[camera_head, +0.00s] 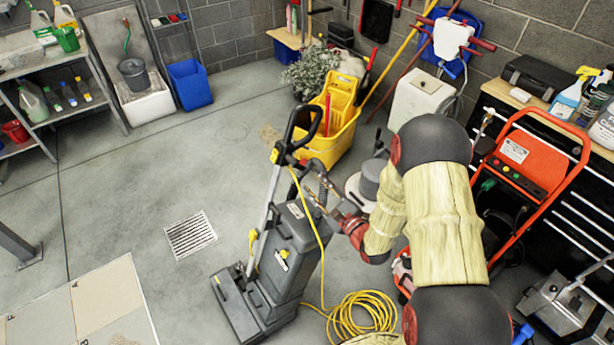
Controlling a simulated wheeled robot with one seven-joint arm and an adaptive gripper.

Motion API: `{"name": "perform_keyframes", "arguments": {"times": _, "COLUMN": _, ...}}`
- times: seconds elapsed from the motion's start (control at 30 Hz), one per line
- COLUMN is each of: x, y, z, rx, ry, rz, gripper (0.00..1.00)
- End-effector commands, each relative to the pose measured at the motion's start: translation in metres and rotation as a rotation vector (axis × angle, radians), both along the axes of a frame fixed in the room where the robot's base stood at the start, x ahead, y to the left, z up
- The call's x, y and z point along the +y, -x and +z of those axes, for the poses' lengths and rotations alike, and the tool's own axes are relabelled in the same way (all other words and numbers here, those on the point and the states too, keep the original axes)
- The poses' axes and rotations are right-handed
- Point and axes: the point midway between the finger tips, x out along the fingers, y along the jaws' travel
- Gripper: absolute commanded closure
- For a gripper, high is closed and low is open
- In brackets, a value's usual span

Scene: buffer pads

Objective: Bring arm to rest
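My arm (445,225), in a pale yellow sleeve with dark joints, reaches in from the lower right. It bends at a dark elbow and points down and left. My gripper (322,188) is at its end, just beyond a red wrist part. It overlaps the upper body of a grey upright floor machine (285,250) in the picture; I cannot tell whether they touch. The fingers are small and hard to make out against the machine, so their opening is unclear. No held object can be made out.
A coiled yellow cable (362,318) lies beside the machine. A yellow mop bucket (335,120) stands behind it. An orange-framed machine (515,160) and dark tool cabinet (585,185) are close on the right. The concrete floor is open to the left, around a drain grate (190,235).

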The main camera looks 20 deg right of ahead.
Motion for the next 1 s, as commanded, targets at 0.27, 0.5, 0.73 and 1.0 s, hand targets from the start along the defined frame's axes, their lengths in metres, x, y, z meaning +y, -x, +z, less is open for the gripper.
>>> {"name": "perform_keyframes", "arguments": {"times": 0.27, "x": -0.005, "y": 0.017, "z": 0.0, "rx": -0.001, "ry": 0.0, "rz": 0.001, "gripper": 0.67}}
{"name": "perform_keyframes", "arguments": {"times": 0.5, "x": -0.005, "y": 0.017, "z": 0.0, "rx": -0.001, "ry": 0.0, "rz": 0.001, "gripper": 0.67}}
{"name": "perform_keyframes", "arguments": {"times": 0.73, "x": -0.005, "y": 0.017, "z": 0.0, "rx": -0.002, "ry": 0.003, "rz": 0.001, "gripper": 0.67}}
{"name": "perform_keyframes", "arguments": {"times": 1.0, "x": -0.011, "y": 0.019, "z": -0.043, "rx": 0.059, "ry": 0.346, "rz": 0.008, "gripper": 0.67}}
